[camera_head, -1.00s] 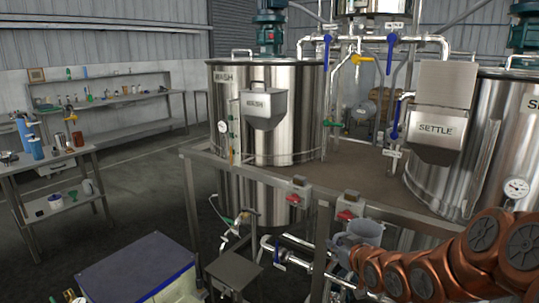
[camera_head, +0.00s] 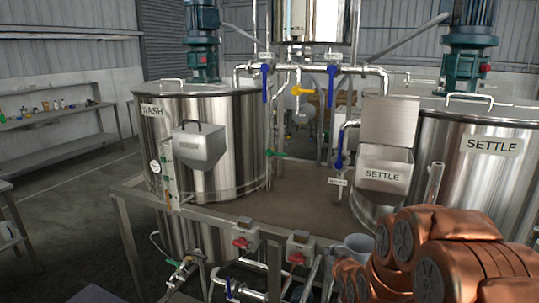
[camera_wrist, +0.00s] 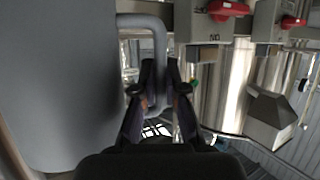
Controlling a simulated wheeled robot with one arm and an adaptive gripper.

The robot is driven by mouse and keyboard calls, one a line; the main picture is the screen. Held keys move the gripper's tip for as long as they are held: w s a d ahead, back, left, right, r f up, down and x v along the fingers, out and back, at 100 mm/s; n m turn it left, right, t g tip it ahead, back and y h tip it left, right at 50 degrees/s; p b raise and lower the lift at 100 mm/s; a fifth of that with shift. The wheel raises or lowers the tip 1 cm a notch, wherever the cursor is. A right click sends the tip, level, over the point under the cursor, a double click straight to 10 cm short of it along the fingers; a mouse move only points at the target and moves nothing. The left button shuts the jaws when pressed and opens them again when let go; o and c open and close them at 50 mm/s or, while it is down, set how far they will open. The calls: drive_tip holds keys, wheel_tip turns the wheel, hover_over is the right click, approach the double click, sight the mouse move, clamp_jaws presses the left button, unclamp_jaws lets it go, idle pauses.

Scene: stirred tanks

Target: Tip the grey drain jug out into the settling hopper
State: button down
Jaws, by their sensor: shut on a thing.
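The grey drain jug (camera_head: 358,243) shows at the lower right of the head view, partly hidden behind my copper-coloured arm. In the wrist view the jug's grey wall (camera_wrist: 60,80) fills the left side. My gripper (camera_wrist: 160,72) is shut on the jug's handle. The jug's contents are out of sight. The settling hopper (camera_head: 383,177), a steel box labelled SETTLE, is on the near side of the right tank, above and a little right of the jug in the head view. A flat steel plate (camera_head: 389,121) stands upright above it.
A similar hopper (camera_head: 200,150) is on the WASH tank (camera_head: 243,130) at left. Pipes with blue valve handles (camera_head: 338,145) rise between the tanks. Red switch boxes (camera_head: 299,240) line the deck's front edge. The brown deck (camera_head: 285,190) between the tanks is mostly bare.

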drive_tip(key=shift+w+d+r+m+h+p, duration=0.1)
drive_tip(key=shift+w+r+m+h+p, duration=0.15)
drive_tip(key=shift+r+p, duration=0.4)
drive_tip(key=shift+w+r+m+h+p, duration=0.15)
drive_tip(key=shift+r+h+p, duration=0.2)
drive_tip(key=shift+r, duration=0.4)
drive_tip(key=shift+f, duration=0.15)
